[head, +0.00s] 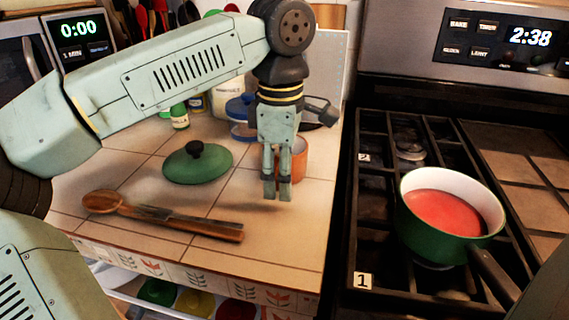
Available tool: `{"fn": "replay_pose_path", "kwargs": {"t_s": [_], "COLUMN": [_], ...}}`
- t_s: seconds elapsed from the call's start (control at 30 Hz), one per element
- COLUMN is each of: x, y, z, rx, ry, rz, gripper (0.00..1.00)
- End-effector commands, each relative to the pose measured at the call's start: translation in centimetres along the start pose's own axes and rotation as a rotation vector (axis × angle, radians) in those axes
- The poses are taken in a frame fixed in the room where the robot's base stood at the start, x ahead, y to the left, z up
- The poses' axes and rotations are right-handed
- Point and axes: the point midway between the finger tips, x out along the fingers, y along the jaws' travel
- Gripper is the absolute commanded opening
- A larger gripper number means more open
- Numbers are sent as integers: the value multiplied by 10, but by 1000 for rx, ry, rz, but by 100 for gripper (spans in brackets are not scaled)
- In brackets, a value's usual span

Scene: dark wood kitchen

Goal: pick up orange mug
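The orange mug (299,161) stands upright on the tiled counter (285,240), just behind and to the right of my gripper. My gripper (277,192) points straight down in front of the mug and hides its left part. The two fingers look close together, with a narrow gap between them. I see nothing held between them. From this view I cannot tell whether a finger touches the mug.
A green lid (198,166) and a wooden spoon (175,217) lie on the counter to the left. Jars and a blue-lidded container (241,118) stand behind. To the right is a stove with a green pot (425,232) of red liquid.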

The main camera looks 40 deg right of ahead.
Motion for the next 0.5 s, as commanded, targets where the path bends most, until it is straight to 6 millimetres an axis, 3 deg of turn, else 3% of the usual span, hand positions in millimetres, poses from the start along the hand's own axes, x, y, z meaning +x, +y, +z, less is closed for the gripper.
{"fn": "replay_pose_path", "kwargs": {"t_s": [0.5], "x": [0], "y": [0], "z": [0], "rx": [0], "ry": [0], "rz": [0], "gripper": [10]}}
